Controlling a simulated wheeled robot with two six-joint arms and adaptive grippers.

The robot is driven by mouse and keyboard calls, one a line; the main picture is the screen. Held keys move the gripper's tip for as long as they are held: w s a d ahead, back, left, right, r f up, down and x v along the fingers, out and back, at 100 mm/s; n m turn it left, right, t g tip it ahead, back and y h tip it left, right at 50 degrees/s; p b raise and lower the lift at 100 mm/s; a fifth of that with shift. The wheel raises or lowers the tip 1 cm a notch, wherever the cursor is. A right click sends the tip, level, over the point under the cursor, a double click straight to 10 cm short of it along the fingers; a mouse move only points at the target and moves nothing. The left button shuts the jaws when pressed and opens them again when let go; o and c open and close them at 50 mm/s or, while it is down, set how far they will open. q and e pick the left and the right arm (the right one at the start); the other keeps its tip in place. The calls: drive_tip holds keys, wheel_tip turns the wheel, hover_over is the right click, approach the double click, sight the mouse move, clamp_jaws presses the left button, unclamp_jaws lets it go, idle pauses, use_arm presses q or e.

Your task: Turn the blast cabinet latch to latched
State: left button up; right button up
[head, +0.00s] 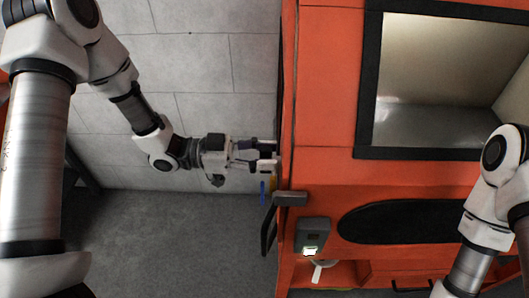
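The orange blast cabinet (325,95) fills the right half of the head view, with its left side seen nearly edge-on. A dark grey block or lever (290,198) sits at its left front edge, with a black handle-like bar (268,232) below it. I cannot tell for certain which part is the latch or how it is turned. My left gripper (268,156) points right at the cabinet's left side, above the grey block. Its two fingers are apart with nothing visible between them. I cannot tell whether the fingertips touch the cabinet. My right gripper is out of view.
The cabinet has a black-framed window (440,85) and a dark oval opening (400,222). A grey box with a lit display (312,236) is on its front, above a white-handled item (320,268). A blue strip (263,190) shows below my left gripper. The floor at left is clear.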

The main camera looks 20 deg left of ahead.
use_arm(q)
clamp_jaws()
drive_tip(key=shift+f+n, duration=0.1)
drive_tip(key=shift+n, duration=0.2)
drive_tip(key=n+p, duration=0.2)
drive_tip(key=shift+w+n, duration=0.15)
drive_tip(key=shift+n, duration=0.15)
drive_tip(key=n, duration=0.1)
drive_tip(key=n+p, duration=0.2)
drive_tip(key=shift+w+f+n, duration=0.15)
drive_tip(key=shift+w+n, duration=0.1)
drive_tip(key=shift+n, duration=0.05)
drive_tip(key=n, duration=0.1)
drive_tip(key=n+p, duration=0.1)
drive_tip(key=n, duration=0.1)
drive_tip(key=n+p, duration=0.1)
drive_tip(key=n, duration=0.1)
drive_tip(key=shift+w+a+f, duration=0.15)
drive_tip(key=shift+w+f, duration=0.1)
drive_tip(key=shift+f, duration=0.15)
drive_tip(key=n, duration=0.1)
drive_tip(key=n+p, duration=0.1)
drive_tip(key=n, duration=0.1)
drive_tip(key=shift+w+f, duration=0.1)
drive_tip(key=shift+f, duration=0.15)
drive_tip(key=shift+f+n+p, duration=0.15)
drive_tip(key=shift+n, duration=0.6)
drive_tip(key=shift+f+n+p, duration=0.15)
drive_tip(key=shift+n, duration=0.6)
